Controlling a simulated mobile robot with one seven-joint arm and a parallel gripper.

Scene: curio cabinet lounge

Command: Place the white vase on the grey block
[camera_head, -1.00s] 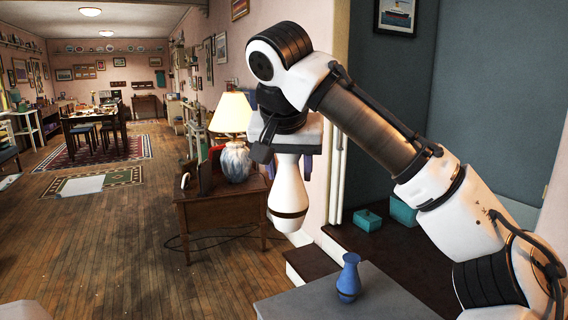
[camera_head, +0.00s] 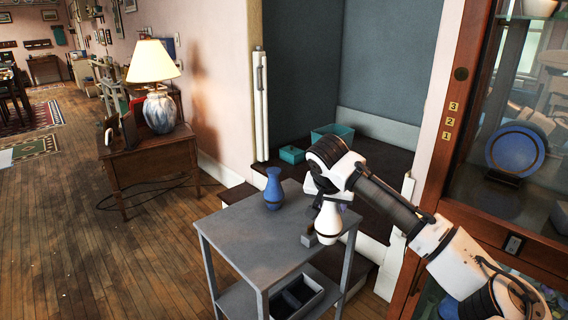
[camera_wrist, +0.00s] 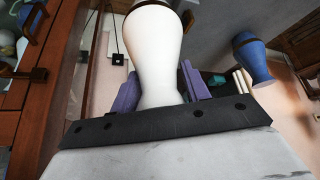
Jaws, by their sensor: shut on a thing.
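The white vase (camera_head: 328,220) has a dark band near its base and hangs upright below my gripper (camera_head: 330,201). In the wrist view the purple fingers of my gripper (camera_wrist: 160,88) are shut on the narrow neck of the white vase (camera_wrist: 152,48). A small grey block (camera_head: 309,240) shows on the grey table, just left of the vase's lower part. Whether the vase base touches anything is unclear in the head view.
A blue vase (camera_head: 274,188) stands on the grey table (camera_head: 250,232), left of my gripper; it also shows in the wrist view (camera_wrist: 252,60). A glass-fronted wooden cabinet (camera_head: 440,135) stands at right. Teal boxes (camera_head: 292,154) lie behind. The table's front left is clear.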

